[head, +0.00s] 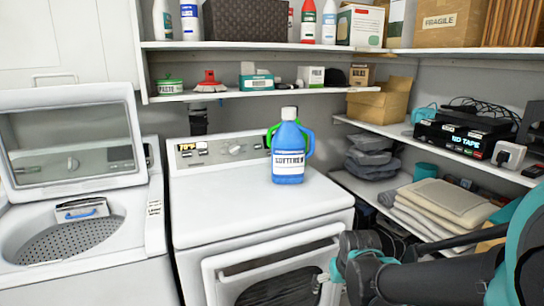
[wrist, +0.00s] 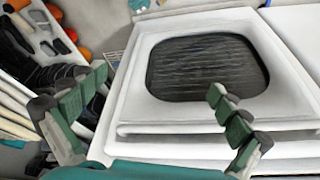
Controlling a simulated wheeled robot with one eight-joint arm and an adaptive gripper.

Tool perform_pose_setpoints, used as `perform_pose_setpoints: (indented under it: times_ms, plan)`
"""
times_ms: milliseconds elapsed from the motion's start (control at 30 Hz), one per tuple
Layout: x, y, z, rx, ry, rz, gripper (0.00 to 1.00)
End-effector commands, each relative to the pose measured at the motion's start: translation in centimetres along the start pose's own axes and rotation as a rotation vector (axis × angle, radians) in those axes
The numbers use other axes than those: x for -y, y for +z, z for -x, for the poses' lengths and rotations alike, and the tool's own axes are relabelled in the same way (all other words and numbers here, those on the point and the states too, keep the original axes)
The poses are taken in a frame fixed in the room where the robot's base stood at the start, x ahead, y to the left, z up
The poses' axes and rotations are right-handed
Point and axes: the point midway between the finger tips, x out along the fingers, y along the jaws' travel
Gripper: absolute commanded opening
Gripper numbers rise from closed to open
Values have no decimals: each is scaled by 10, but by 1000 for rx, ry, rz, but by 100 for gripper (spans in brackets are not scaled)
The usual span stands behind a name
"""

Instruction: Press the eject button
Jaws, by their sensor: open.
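The black tape player (head: 462,140) with a lit "NO TAPE" display sits on the upper right shelf in the head view. Small pale labels or buttons show on its front, but I cannot tell which one is the eject button. My gripper (wrist: 155,88) is open and empty in the wrist view, its two green-and-grey fingers spread wide. In the head view my arm reaches in from the lower right, and its end is in front of the dryer's right side, below and left of the player and apart from it. The player is not recognisable in the wrist view.
A white dryer (head: 245,215) with its front door ajar carries a blue softener bottle (head: 289,150). An open washer (head: 75,215) stands at left. Folded towels (head: 445,200) lie on the shelf below the player. Black cables and a white plug adapter (head: 509,154) crowd the player.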

Motion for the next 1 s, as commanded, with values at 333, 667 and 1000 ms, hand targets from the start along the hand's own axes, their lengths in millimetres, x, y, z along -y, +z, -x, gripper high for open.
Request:
perform_pose_setpoints:
  times_ms: [333,667,1000]
  plan:
    - [-1,-1,0,-1,3,0,68]
    - [-1,-1,0,-1,3,0,27]
    - [-1,-1,0,-1,3,0,0]
